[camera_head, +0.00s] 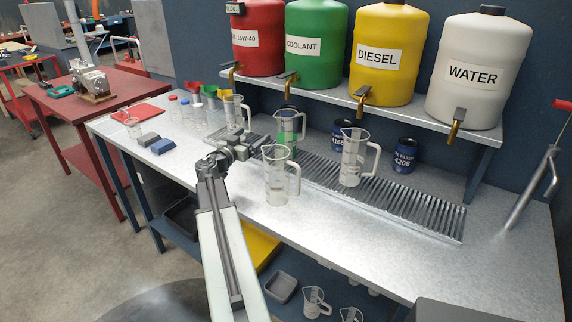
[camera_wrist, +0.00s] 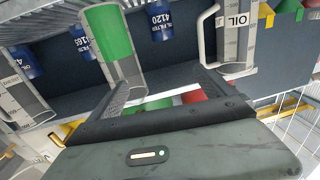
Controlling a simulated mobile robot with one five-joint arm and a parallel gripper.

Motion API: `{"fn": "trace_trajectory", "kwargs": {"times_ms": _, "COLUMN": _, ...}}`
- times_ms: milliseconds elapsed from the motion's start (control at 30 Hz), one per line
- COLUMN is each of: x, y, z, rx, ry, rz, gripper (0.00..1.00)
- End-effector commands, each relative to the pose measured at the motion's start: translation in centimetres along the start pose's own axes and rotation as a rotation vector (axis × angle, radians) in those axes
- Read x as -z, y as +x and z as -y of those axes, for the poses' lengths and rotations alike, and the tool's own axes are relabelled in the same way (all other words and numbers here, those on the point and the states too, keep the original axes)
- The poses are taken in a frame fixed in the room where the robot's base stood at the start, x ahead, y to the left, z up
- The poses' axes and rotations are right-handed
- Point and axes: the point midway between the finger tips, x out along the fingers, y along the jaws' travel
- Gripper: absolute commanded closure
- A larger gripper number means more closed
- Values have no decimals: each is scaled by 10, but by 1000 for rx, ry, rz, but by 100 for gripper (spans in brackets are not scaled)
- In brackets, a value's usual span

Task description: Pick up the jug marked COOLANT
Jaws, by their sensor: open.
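A clear jug with green liquid (camera_head: 285,134) stands on the slatted drain strip, behind my gripper. In the wrist view the green-filled jug (camera_wrist: 109,32) is ahead of the left finger; I read no label on it. A clear jug marked OIL (camera_wrist: 237,36) is ahead of the right finger. My gripper (camera_head: 252,138) is open and empty, short of the green-filled jug; its spread fingers show in the wrist view (camera_wrist: 164,84). A green tank marked COOLANT (camera_head: 314,50) stands on the shelf above, with a tap.
Clear jugs stand at the bench front (camera_head: 277,184) and on the strip to the right (camera_head: 351,163). Blue filter cans (camera_head: 404,156) stand behind. Red, yellow and white tanks (camera_head: 469,75) share the shelf (camera_head: 400,121). The right bench top (camera_head: 400,235) is clear.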

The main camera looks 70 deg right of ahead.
Motion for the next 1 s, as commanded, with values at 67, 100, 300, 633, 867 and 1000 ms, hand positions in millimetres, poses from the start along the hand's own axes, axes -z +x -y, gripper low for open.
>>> {"fn": "trace_trajectory", "kwargs": {"times_ms": 67, "x": -36, "y": 28, "z": -44, "rx": -66, "ry": 0, "rz": 1, "gripper": 6}}
{"fn": "trace_trajectory", "kwargs": {"times_ms": 100, "x": -40, "y": 36, "z": -58, "rx": -86, "ry": 0, "rz": 1, "gripper": 6}}
{"fn": "trace_trajectory", "kwargs": {"times_ms": 300, "x": -40, "y": 47, "z": -79, "rx": -117, "ry": 0, "rz": 2, "gripper": 6}}
{"fn": "trace_trajectory", "kwargs": {"times_ms": 633, "x": -39, "y": 74, "z": -81, "rx": -116, "ry": 0, "rz": 3, "gripper": 6}}
{"fn": "trace_trajectory", "kwargs": {"times_ms": 867, "x": -42, "y": 98, "z": -82, "rx": -117, "ry": 0, "rz": 3, "gripper": 6}}
{"fn": "trace_trajectory", "kwargs": {"times_ms": 1000, "x": -42, "y": 122, "z": -85, "rx": -117, "ry": 0, "rz": 3, "gripper": 6}}
